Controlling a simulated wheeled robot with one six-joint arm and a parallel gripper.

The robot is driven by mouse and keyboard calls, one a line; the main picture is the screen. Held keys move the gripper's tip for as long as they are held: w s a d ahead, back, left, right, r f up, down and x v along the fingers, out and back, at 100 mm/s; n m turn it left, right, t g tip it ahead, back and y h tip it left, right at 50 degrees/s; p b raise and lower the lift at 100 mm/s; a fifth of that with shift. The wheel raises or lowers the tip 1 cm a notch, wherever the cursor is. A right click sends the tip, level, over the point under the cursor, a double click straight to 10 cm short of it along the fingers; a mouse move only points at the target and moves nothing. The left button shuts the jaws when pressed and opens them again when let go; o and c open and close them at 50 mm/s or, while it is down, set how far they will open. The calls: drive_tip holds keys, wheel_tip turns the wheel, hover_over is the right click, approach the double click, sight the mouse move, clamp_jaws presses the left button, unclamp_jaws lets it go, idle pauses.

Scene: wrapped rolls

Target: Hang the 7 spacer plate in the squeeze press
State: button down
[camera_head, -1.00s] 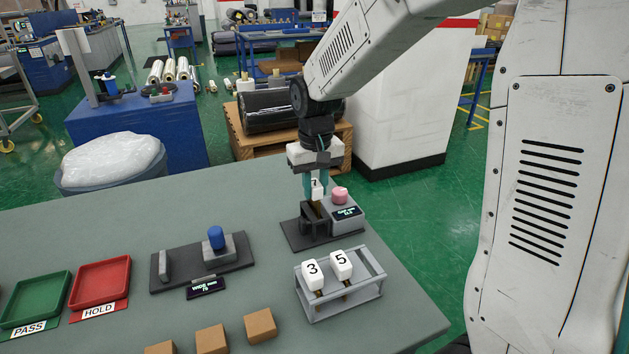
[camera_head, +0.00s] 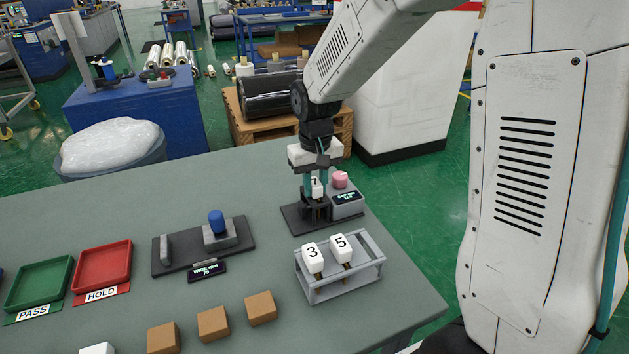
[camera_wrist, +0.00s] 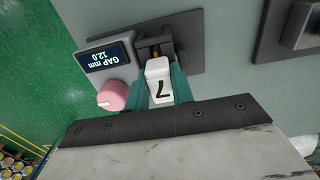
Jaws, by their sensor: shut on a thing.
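The 7 spacer plate has a white numbered head (camera_wrist: 158,82), held between the teal fingers of my gripper (camera_wrist: 160,90). In the head view my gripper (camera_head: 315,187) is shut on it, directly over the squeeze press (camera_head: 308,217). The plate's head (camera_head: 317,188) shows between the fingers. The press is a dark block on a dark base, beside a grey box with a pink knob (camera_head: 340,179). In the wrist view the press (camera_wrist: 155,48) is right beyond the plate's head, and the display (camera_wrist: 110,57) reads GAP mm 12.0. The plate's lower end is hidden, so I cannot tell how deep it sits.
A grey rack (camera_head: 340,272) in front of the press holds white-headed plates 3 (camera_head: 312,256) and 5 (camera_head: 343,246). A gauge with a blue knob (camera_head: 217,222), a red HOLD tray (camera_head: 102,270), a green PASS tray (camera_head: 40,283) and brown blocks (camera_head: 213,323) are on the table.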

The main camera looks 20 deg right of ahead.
drive_tip(key=c, duration=1.1)
unclamp_jaws()
wheel_tip(320, 180, up, 8)
drive_tip(key=shift+f, duration=0.1)
drive_tip(key=shift+t, duration=0.7)
drive_tip(key=s+d+r, duration=0.1)
drive_tip(key=s+r, duration=0.1)
drive_tip(key=s, duration=0.7)
drive_tip(key=s+d+r, duration=0.1)
drive_tip(key=s+r, duration=0.1)
drive_tip(key=s, duration=0.7)
drive_tip(key=s+d+r, duration=0.1)
drive_tip(key=s+r, duration=0.1)
drive_tip(key=s, duration=0.7)
drive_tip(key=shift+s+r, duration=0.1)
drive_tip(key=shift+s, duration=0.15)
